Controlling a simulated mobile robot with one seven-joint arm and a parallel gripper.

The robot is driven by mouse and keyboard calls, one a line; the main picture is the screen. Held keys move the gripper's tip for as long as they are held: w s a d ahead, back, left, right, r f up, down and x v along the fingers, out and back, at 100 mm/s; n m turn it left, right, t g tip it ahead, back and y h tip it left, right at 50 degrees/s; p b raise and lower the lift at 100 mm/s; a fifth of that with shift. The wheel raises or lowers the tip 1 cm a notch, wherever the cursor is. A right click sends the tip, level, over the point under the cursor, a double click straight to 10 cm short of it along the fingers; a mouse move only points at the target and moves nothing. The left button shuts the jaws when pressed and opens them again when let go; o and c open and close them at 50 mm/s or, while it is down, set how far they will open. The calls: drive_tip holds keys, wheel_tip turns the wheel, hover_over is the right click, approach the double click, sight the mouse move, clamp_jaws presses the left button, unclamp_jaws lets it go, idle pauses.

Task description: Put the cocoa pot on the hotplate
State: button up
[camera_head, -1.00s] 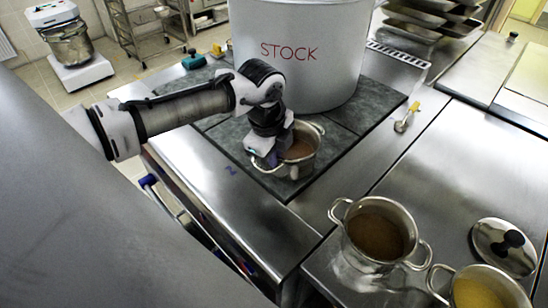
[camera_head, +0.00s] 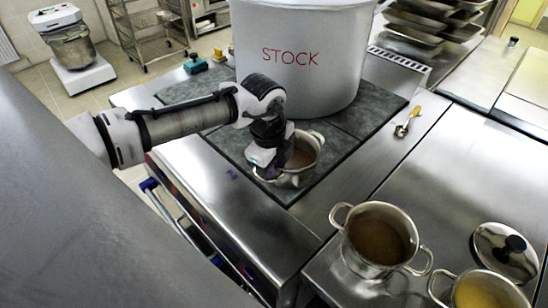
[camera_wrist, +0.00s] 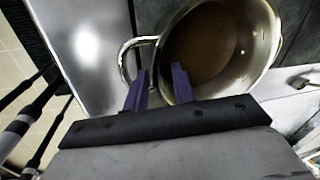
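A small steel pot with brown contents (camera_head: 306,157), which looks like the cocoa pot, stands upright on the dark tiled hotplate (camera_head: 345,150), in front of the big stockpot. In the wrist view the pot (camera_wrist: 225,85) fills the upper right, with its loop handle (camera_wrist: 127,62) at the left. My gripper (camera_head: 268,172) is down at the pot's left side. In the wrist view its two purple fingers (camera_wrist: 160,88) are apart, and the pot's rim and wall lie between or under them. I cannot tell whether they touch the pot.
The stockpot (camera_head: 300,75) takes up the back of the hotplate. A second pot of brown liquid (camera_head: 375,245), a pot with yellow contents (camera_head: 480,293) and a lid (camera_head: 503,250) stand on the right counter. A yellow-handled utensil (camera_head: 407,120) lies right of the hotplate.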

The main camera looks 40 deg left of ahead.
wheel_tip(320, 180, up, 12)
drive_tip(key=s, duration=0.2)
drive_tip(key=shift+s+b, duration=0.15)
drive_tip(key=shift+b, duration=0.25)
